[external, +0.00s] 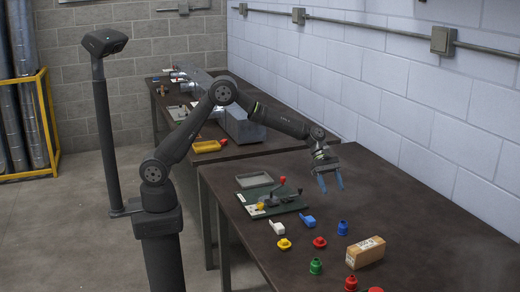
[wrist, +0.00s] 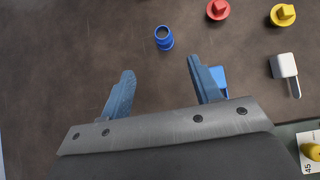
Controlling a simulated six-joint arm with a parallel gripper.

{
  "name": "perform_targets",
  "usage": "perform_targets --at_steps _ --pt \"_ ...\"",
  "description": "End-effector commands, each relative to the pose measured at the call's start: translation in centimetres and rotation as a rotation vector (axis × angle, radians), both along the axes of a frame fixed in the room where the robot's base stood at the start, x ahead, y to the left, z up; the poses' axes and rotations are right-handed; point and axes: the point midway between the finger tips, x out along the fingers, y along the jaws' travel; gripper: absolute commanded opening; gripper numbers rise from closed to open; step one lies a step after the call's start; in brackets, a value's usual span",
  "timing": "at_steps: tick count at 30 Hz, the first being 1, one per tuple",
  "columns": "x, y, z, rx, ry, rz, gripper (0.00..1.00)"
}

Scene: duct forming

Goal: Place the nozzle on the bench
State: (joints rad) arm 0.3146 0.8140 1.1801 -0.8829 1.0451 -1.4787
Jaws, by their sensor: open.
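A blue hollow cylindrical piece (external: 343,228), which looks like a nozzle, stands upright on the dark bench (external: 400,215). The wrist view shows the blue piece (wrist: 164,38) beyond the fingertips, roughly in line with the gap between them. My gripper (external: 332,187) is open, its blue fingers pointing down above the bench, apart from the blue piece. In the wrist view my gripper (wrist: 160,72) has nothing between its fingers. Which of the coloured fittings the task calls the nozzle cannot be told for certain.
Red (external: 320,242), yellow (external: 284,244) and green (external: 316,266) fittings stand nearby, with white (external: 278,227) and blue (external: 307,220) handled pieces. A wooden block (external: 366,252) lies at the right. A green fixture (external: 270,200) and a grey tray (external: 254,180) sit at the left.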

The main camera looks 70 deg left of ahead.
Motion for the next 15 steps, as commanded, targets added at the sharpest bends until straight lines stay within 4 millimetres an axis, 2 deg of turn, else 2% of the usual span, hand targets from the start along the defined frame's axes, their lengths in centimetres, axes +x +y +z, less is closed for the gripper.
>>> perform_targets --at_steps 9,15 --pt "-0.1 -4.9 -5.0 0.001 0.003 -0.003 0.57" --pt "0.0 -7.2 -7.3 0.001 0.001 -0.002 0.57"
